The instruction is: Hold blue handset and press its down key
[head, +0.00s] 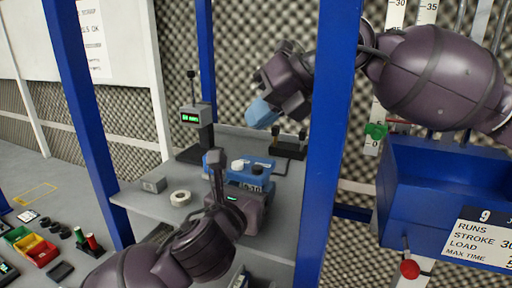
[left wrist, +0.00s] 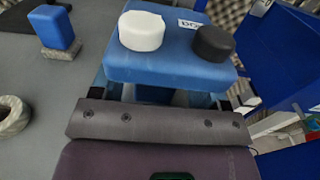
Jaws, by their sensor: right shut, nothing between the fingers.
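The blue handset (head: 262,163) stands on the grey bench in the head view, with a white key (head: 238,165) on top. The left wrist view shows the handset (left wrist: 170,70) close up, with the white key (left wrist: 141,30), a black key (left wrist: 214,43) and a partly readable label between them. My left gripper (head: 238,180) is right at the handset's near side, its fingers around or beside the body. The handset hides the fingertips, so I cannot tell whether they grip it. My right gripper (head: 262,112) is shut and empty, above and behind the handset, its light blue tip angled down.
A display stand (head: 192,120) is behind. Blue posts (head: 335,130) frame the bench, and a blue box (head: 435,190) stands on the right.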

